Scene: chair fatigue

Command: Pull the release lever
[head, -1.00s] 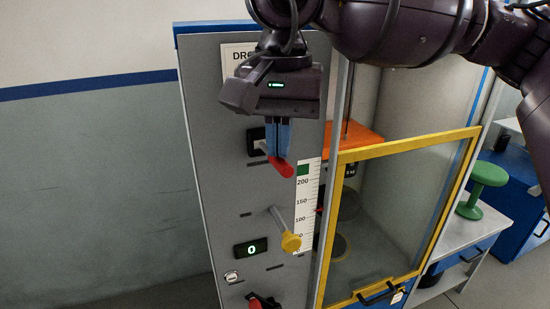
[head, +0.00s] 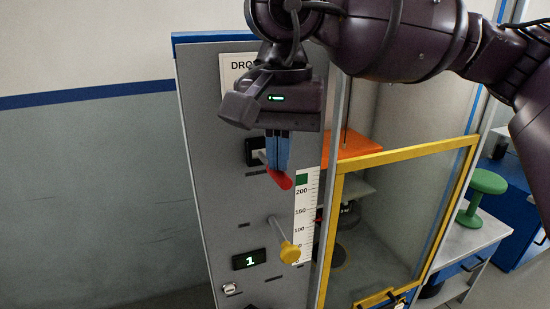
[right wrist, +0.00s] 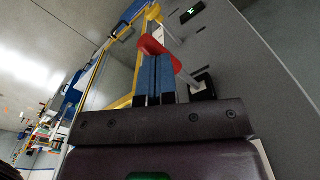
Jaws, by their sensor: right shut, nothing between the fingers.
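The release lever (head: 280,180) appears to be the one with a red handle, on a pale arm from a dark slot high on the grey panel. My right gripper (head: 278,168) is shut with its blue fingertips right at the red handle, nothing between them. In the right wrist view the red handle (right wrist: 152,45) lies across the tips of the blue fingers (right wrist: 155,62); I cannot tell whether they touch. A green display (head: 249,259) on the panel reads 1. My left gripper is not in view.
A yellow-knobbed lever (head: 289,252) sticks out below, beside a white scale (head: 303,212). A yellow-framed clear door (head: 405,155) stands to the right, with dark weights (head: 348,215) behind it. A green stool (head: 486,183) stands on a bench at far right.

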